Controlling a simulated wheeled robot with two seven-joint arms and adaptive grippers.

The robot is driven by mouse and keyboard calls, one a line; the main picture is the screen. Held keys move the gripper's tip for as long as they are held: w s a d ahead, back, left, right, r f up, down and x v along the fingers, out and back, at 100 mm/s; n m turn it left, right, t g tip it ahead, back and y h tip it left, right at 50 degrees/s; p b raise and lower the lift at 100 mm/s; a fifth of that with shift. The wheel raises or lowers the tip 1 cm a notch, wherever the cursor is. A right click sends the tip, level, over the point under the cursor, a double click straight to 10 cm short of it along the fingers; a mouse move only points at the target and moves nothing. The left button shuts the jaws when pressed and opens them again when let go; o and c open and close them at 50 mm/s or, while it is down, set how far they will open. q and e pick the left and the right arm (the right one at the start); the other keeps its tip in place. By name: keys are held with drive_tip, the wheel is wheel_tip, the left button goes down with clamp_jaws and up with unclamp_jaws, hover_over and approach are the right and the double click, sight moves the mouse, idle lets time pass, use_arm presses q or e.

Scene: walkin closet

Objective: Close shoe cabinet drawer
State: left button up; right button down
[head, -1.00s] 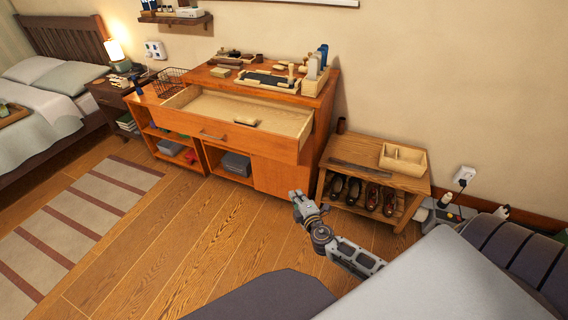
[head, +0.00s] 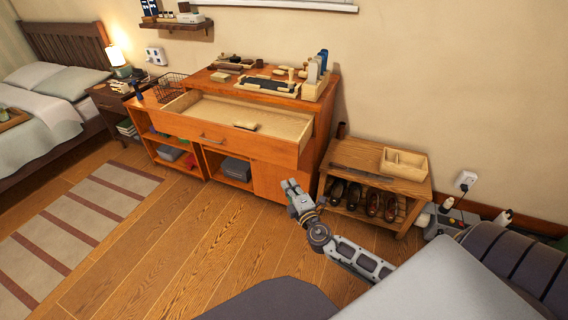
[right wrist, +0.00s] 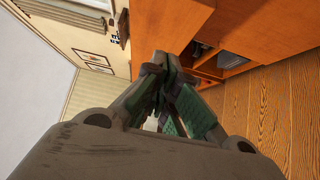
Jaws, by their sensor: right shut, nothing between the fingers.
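The orange-brown wooden shoe cabinet (head: 282,178) stands against the wall in the head view. Its wide top drawer (head: 245,143) is pulled well out. My right gripper (head: 290,184) is shut and empty, in front of the cabinet's right side and below the drawer front. The right wrist view shows the shut fingers (right wrist: 163,62) with the cabinet's orange panel (right wrist: 170,25) beyond them. The gap between fingers and cabinet is hard to judge. My left gripper is not in view.
A low shoe rack (head: 385,160) with shoes stands right of the cabinet. A tray with bottles and brushes (head: 262,85) sits on the cabinet top. An open shelf (head: 170,150) adjoins on the left. A striped rug (head: 75,225) lies left on the otherwise clear floor.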

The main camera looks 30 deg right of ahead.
drive_tip(key=shift+w, duration=1.2)
approach(280, 155)
drive_tip(key=shift+w+a, duration=1.25)
drive_tip(key=shift+a, duration=0.2)
drive_tip(key=w+d, duration=0.2)
drive_tip(key=d, duration=0.1)
drive_tip(key=shift+w+r+p, duration=0.1)
drive_tip(key=shift+w+p, duration=0.05)
drive_tip(key=shift+p, duration=0.2)
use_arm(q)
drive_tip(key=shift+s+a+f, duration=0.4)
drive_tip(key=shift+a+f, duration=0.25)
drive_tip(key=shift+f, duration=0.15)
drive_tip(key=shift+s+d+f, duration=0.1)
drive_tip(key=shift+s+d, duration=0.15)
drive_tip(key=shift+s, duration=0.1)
use_arm(e)
drive_tip(key=shift+d, duration=0.1)
drive_tip(key=shift+w+d, duration=0.15)
drive_tip(key=shift+w, duration=0.05)
